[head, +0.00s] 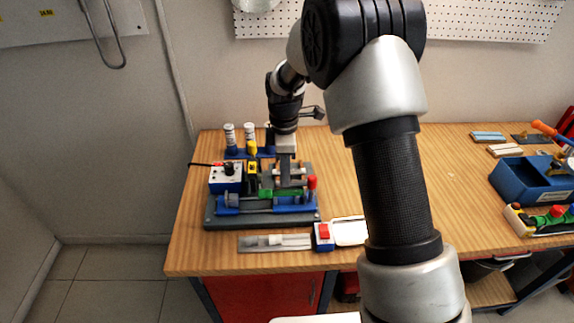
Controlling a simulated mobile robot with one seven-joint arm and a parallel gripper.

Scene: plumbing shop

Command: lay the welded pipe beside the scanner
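My gripper (285,177) points down over the back of a bench fixture (213,222) on the left of the wooden table. It is too small here to tell whether its fingers are open or closed. A small pale, copper-tinted piece shows right beside the fingers, partly covered by them; I cannot tell if it is the welded pipe. A green cylinder (272,194) lies across the blue clamp at the fixture's front, with a red knob at its right. A blue box with a red top (323,236) stands in front, beside a white pad (347,231) partly hidden by my arm. I cannot tell which thing is the scanner.
A grey plate (255,243) with a small whitish piece on it lies at the table's front edge. A white-and-blue control box (225,180) and two capped bottles stand at left. A blue bin (530,184) stands at right. My arm hides the middle.

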